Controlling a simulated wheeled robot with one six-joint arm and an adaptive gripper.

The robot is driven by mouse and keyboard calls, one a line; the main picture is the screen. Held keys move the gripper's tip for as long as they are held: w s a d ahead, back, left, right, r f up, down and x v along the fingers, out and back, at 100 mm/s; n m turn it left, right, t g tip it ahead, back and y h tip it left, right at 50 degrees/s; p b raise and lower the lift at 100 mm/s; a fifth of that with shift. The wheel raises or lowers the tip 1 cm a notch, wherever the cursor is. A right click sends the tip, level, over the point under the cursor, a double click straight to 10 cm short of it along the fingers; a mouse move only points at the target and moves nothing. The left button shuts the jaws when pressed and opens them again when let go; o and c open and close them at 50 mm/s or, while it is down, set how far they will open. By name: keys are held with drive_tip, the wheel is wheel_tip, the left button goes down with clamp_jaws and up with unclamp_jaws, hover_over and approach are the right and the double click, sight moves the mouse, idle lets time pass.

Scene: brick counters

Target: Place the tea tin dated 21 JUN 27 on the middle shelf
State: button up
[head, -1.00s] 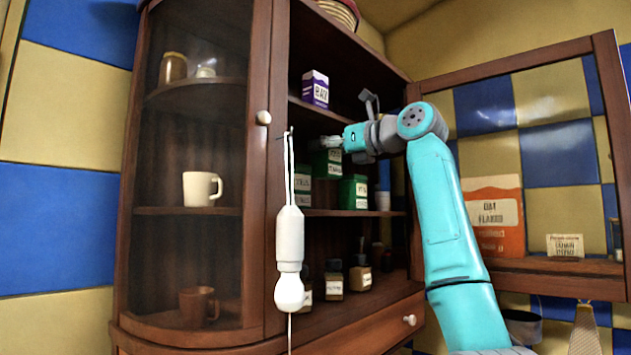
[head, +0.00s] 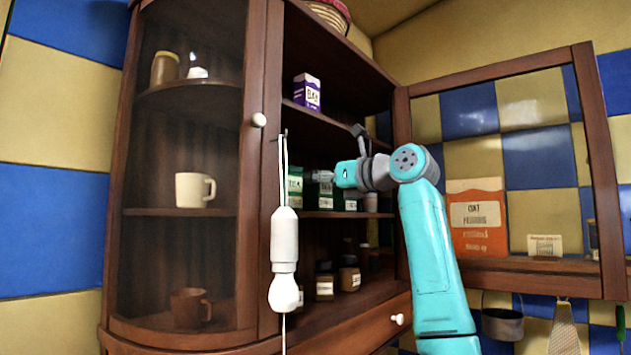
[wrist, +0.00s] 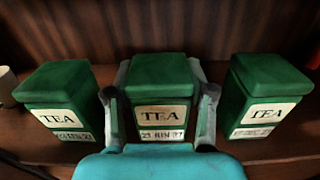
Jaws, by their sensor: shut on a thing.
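My gripper (head: 322,177) is shut on the green tea tin (wrist: 162,95), with one finger on each side of it in the wrist view. Its date label reads JUN 27; the day looks like 21 or 23. The held tin (head: 325,198) is upright at the middle shelf (head: 318,214), level with its neighbours; I cannot tell whether it bears on the board. One green tea tin (wrist: 60,95) stands to its left and another (wrist: 265,95) to its right, both apart from it. Their dates are too blurred to read.
A purple and white box (head: 307,92) stands on the shelf above. Brown jars (head: 325,283) stand below. A hanging white cord pull (head: 285,240) is in front of the cabinet. The glazed door (head: 595,170) stands open at right. A white cup (wrist: 6,85) is at far left.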

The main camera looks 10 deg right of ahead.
drive_tip(key=o, duration=1.3)
drive_tip(key=shift+f, duration=0.1)
drive_tip(key=shift+s+d, duration=0.15)
drive_tip(key=v, duration=1.1)
drive_tip(key=shift+s, duration=0.25)
drive_tip(key=shift+d, duration=0.2)
